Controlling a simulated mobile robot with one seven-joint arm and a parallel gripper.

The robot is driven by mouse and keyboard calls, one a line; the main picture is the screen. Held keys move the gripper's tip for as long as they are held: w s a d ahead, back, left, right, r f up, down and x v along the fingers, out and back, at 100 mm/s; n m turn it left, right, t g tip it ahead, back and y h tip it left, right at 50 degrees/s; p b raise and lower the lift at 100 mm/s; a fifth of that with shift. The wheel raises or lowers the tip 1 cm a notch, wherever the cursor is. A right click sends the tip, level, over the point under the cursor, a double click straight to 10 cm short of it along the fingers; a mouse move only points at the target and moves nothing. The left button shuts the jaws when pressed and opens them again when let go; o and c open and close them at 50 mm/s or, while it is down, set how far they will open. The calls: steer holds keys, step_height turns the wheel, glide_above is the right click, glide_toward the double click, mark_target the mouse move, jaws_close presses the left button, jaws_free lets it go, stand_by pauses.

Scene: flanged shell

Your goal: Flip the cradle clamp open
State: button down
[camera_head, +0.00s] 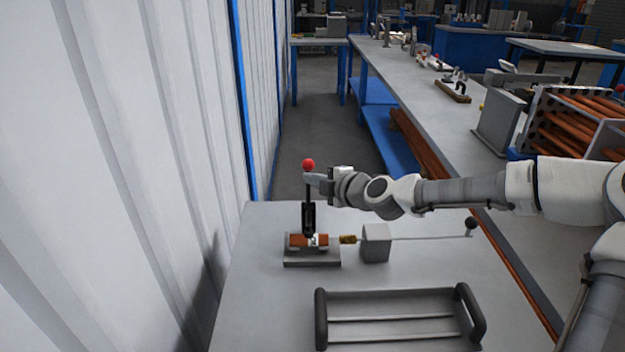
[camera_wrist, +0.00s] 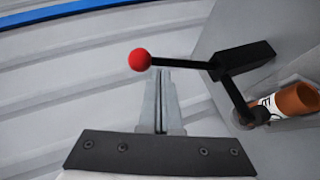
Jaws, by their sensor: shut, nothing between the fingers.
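The cradle clamp has a black lever (camera_head: 308,192) standing upright with a red ball knob (camera_head: 308,164) on top. Its lower end is at an orange-brown shell (camera_head: 296,241) lying in a grey cradle base (camera_head: 312,263). In the wrist view the red knob (camera_wrist: 140,60) and black rod run across the fingertips, and the shell (camera_wrist: 296,100) lies at the right. My gripper (camera_head: 316,181) is shut and empty, just right of the lever below the knob.
A grey block (camera_head: 376,243) with a brass tip (camera_head: 348,239) and a long rod ending in a dark knob (camera_head: 471,224) stands right of the cradle. A tray with dark handles (camera_head: 392,302) lies in front. A corrugated wall (camera_head: 130,150) is close on the left.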

steer(key=shift+r, duration=0.1)
steer(key=shift+w+g+p, duration=0.25)
steer(key=shift+g+p, duration=0.05)
steer(key=shift+p, duration=0.2)
